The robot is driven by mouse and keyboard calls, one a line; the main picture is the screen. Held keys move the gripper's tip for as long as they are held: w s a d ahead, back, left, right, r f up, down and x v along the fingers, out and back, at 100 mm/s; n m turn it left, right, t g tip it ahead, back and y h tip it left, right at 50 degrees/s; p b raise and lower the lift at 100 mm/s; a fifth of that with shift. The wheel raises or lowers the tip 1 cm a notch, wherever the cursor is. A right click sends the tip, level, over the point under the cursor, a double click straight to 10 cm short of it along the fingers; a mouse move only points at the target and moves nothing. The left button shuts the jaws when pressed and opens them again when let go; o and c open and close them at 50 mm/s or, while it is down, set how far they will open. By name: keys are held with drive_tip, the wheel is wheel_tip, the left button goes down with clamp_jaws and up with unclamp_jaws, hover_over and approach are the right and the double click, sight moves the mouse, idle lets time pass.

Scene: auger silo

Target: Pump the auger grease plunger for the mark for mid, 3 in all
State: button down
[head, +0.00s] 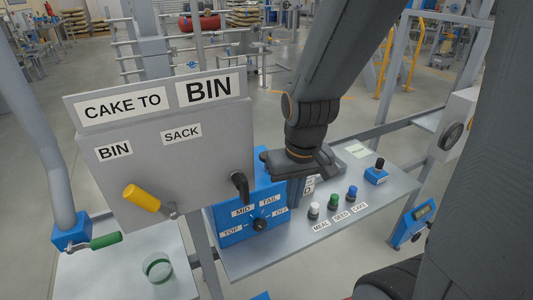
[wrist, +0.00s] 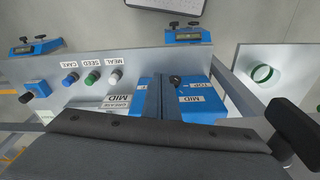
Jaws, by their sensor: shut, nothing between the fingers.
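My gripper (head: 298,160) is shut and empty, above the back of the grey control shelf, right beside the blue dial panel. In the wrist view its dark body (wrist: 160,138) fills the lower part. A label reading GREASE and MID (wrist: 118,101) lies just beyond it; part of that label also shows under the gripper in the head view (head: 309,186). The grease plunger itself is not clearly visible; my gripper covers that spot. The blue dial panel (head: 232,238) reads TOP, MID, TAIL and OFF around a black knob (head: 260,225); I cannot tell its setting.
White, green and blue buttons (head: 333,202) labelled MEAL, SEED and CAKE stand on the shelf (head: 290,245). A blue box with a black knob (head: 376,174) is farther right. A CAKE TO BIN board (head: 195,120) with a yellow lever (head: 143,198) rises at left.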

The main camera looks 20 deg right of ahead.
drive_tip(key=w+r+m+g+p, duration=0.2)
drive_tip(key=w+r+p, duration=0.2)
drive_tip(key=w, duration=0.7)
drive_tip(key=w+r+m+g+y+p, duration=0.1)
drive_tip(key=w+r+p, duration=0.3)
drive_tip(key=w, duration=0.8)
drive_tip(key=shift+d+r+m+g+p, duration=0.2)
drive_tip(key=shift+r+m+g+p, duration=0.1)
drive_tip(key=shift+r+m+g, duration=0.3)
drive_tip(key=shift+b+x, duration=1.7)
drive_tip(key=shift+x, duration=1.8)
drive_tip(key=shift+w, duration=0.1)
